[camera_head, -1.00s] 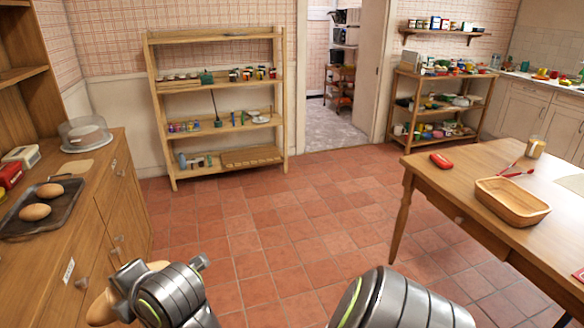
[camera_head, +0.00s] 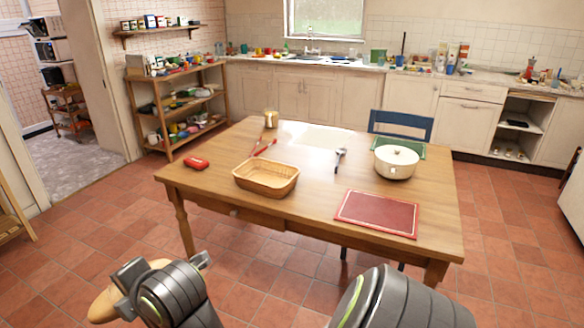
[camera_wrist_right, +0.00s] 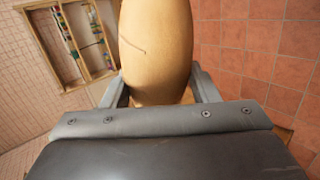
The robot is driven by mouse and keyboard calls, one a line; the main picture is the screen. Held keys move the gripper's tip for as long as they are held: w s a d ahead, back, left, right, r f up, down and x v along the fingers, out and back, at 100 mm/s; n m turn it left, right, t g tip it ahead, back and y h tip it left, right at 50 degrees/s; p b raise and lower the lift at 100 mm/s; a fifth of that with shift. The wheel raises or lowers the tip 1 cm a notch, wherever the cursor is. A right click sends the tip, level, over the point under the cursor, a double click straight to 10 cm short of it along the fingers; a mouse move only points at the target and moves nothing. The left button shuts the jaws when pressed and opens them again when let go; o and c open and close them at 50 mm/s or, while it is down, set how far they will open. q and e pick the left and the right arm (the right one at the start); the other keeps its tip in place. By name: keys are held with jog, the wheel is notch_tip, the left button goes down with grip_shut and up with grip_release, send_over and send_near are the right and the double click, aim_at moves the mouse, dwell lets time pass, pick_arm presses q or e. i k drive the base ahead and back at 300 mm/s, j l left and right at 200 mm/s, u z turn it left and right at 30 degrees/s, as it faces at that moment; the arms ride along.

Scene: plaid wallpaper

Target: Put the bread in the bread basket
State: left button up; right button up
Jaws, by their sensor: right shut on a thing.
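An oblong tan bread (camera_head: 104,307) shows at the lower left of the head view, partly hidden by my right gripper (camera_head: 127,283). In the right wrist view the bread (camera_wrist_right: 155,45) fills the space between the fingers of my right gripper (camera_wrist_right: 157,90), which is shut on it. The bread basket (camera_head: 263,183), a tan rectangular basket, stands on the wooden table, beyond and to the right of the held bread. It looks empty. My left gripper is not in view.
The wooden table (camera_head: 310,221) also bears a red object (camera_head: 196,163), red tongs (camera_head: 264,148), a jar (camera_head: 270,118), a ladle (camera_head: 340,156), a white pot (camera_head: 396,163) and a red board (camera_head: 377,214). A blue chair (camera_head: 401,124) stands behind. Tiled floor is clear left of the table.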

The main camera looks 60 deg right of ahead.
aim_at(268, 184)
jog(key=i+l+z, duration=0.3)
jog(key=z, duration=0.2)
jog(key=i+l+z, duration=0.25)
jog(key=z, duration=0.25)
jog(key=i+z, duration=0.5)
jog(key=i+j, duration=0.1)
jog(key=i, duration=0.4)
jog(key=i+z, duration=0.1)
jog(key=i, duration=0.35)
